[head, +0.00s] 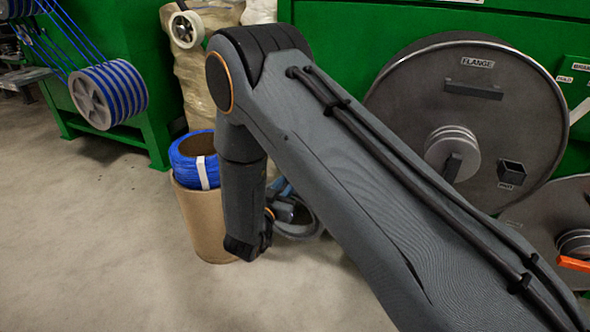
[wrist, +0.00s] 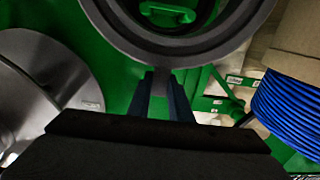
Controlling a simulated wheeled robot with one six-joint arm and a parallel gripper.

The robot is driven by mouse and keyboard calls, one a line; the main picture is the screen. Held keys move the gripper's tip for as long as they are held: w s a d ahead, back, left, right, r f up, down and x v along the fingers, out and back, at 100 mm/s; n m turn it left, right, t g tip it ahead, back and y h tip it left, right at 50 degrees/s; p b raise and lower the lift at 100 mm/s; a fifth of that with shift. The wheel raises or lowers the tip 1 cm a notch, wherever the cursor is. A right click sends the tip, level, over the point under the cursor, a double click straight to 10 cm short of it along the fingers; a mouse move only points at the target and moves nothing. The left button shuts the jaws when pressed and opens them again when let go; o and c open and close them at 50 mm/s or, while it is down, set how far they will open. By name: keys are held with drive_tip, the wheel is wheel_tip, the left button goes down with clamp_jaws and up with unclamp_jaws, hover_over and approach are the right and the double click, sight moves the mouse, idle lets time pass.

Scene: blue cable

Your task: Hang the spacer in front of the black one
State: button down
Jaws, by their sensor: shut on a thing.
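My gripper (wrist: 165,85) is shut on the grey tab of a large grey ring, which I take to be the spacer (wrist: 125,38). The ring fills the top of the wrist view, its upper part cut off. In the head view my arm hides most of the gripper; part of a grey ring (head: 304,230) shows just right of my wrist. A large grey flange disc (head: 410,125) stands upright against the green machine at right. Several light grey discs (head: 450,150) sit at its centre. I cannot make out a black spacer.
A cardboard drum (head: 205,225) with a blue cable coil (head: 196,160) stands beside my wrist; blue cable (wrist: 285,112) shows close at right in the wrist view. A second disc (head: 545,215) with an orange part (head: 573,264) is at lower right. The floor at left is clear.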

drive_tip(key=shift+w+a, duration=0.25)
drive_tip(key=shift+w, duration=0.1)
drive_tip(key=shift+w+d+b, duration=0.6)
drive_tip(key=shift+w+d, duration=0.15)
drive_tip(key=shift+w, duration=0.2)
drive_tip(key=b+x, duration=0.1)
drive_tip(key=x, duration=0.7)
drive_tip(key=shift+b, duration=0.3)
drive_tip(key=shift+x, duration=1.25)
idle(2.1)
drive_tip(key=shift+f, duration=0.4)
idle(0.9)
drive_tip(key=c, duration=0.8)
unclamp_jaws()
drive_tip(key=shift+o, duration=0.2)
